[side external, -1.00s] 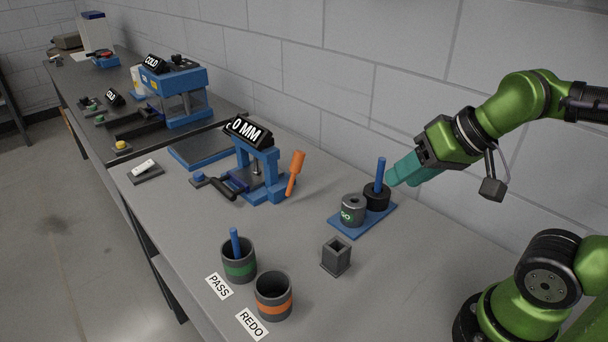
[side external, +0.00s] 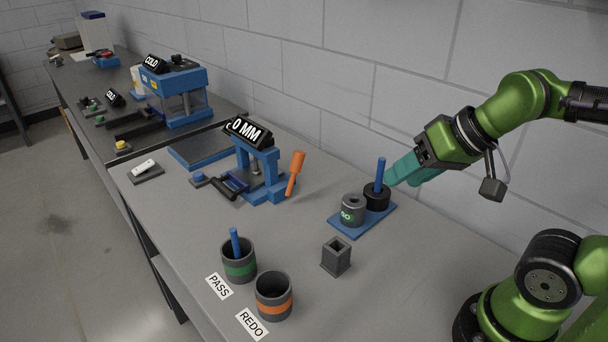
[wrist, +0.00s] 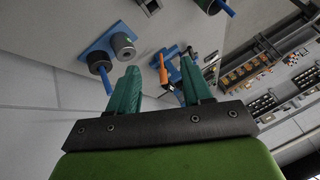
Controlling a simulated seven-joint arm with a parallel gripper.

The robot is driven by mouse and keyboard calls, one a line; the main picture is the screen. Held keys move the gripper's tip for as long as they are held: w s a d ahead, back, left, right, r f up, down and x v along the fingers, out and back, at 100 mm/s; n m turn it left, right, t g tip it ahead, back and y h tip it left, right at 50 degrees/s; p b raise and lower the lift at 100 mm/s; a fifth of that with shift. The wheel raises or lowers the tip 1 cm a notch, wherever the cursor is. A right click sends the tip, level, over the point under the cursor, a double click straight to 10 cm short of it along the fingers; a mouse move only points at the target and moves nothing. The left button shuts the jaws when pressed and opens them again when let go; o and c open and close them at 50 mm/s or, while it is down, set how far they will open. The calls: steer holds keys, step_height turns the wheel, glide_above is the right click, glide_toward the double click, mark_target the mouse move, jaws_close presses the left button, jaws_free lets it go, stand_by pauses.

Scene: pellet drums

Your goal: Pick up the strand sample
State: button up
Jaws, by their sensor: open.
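A blue rod-like strand (side external: 380,172) stands upright in a black round holder (side external: 377,199) on a blue base plate (side external: 345,228). In the wrist view this strand (wrist: 106,82) shows left of the left finger. A second blue strand (side external: 235,241) leans in the green-banded PASS cup (side external: 239,268). I cannot tell which one is the strand sample. My gripper (side external: 396,176) has teal fingers and is right of the black holder, near the first strand in the picture. In the wrist view my gripper (wrist: 160,64) is open, with nothing held between the fingers.
A grey cylinder (side external: 353,211) shares the blue plate. A grey square socket (side external: 336,257) and an orange-banded REDO cup (side external: 274,297) stand in front. A blue press with a 0 MM display (side external: 250,132) and an orange-handled tool (side external: 295,173) is left. The wall is behind.

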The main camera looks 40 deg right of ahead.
steer(key=n+g+h, duration=0.2)
steer(key=n+g, duration=0.2)
steer(key=g, duration=0.3)
glide_above(380, 176)
steer(key=w, duration=0.2)
step_height(380, 176, down, 3)
step_height(380, 176, up, 2)
steer(key=d+n, duration=0.1)
steer(key=n, duration=0.1)
steer(key=shift+n, duration=0.5)
steer(key=f, duration=0.5)
steer(key=s+f, duration=0.1)
steer(key=f, duration=0.9)
steer(key=shift+s+a+f, duration=0.15)
steer(key=shift+s+f, duration=0.1)
steer(key=shift+f, duration=0.5)
jaws_close()
